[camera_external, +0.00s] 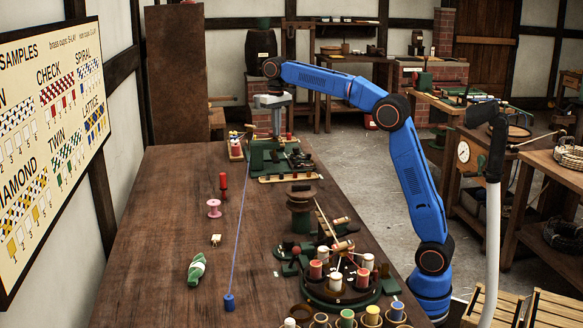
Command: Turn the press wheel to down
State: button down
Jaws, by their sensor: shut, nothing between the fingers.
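My blue arm reaches from the right over the far end of the long wooden table (160,225). My grey gripper (276,130) points down there, shut and empty, above a green device (262,160) with dark parts. It is close to the device, but I cannot tell whether it touches it. I cannot clearly make out the press wheel or its position; it may be part of this device, partly hidden by my gripper and small in this view.
A blue cord runs from the device to a blue weight (229,302). A pink spool (214,208), a red-handled tool (223,185) and a green-and-white bundle (196,269) lie left of it. A round stand of bobbins (340,290) is at the near right. The table's left side is mostly clear.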

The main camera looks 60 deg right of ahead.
dwell(0.4)
jog(key=shift+s+a, duration=0.2)
jog(key=shift+s, duration=0.1)
jog(key=shift+r, duration=3)
jog(key=d+f, duration=0.3)
jog(key=f, duration=0.3)
jog(key=shift+s+d, duration=0.15)
jog(key=shift+d, duration=0.1)
jog(key=shift+a, duration=0.85)
jog(key=shift+w+a, duration=0.45)
jog(key=shift+a, duration=0.2)
jog(key=shift+a, duration=0.1)
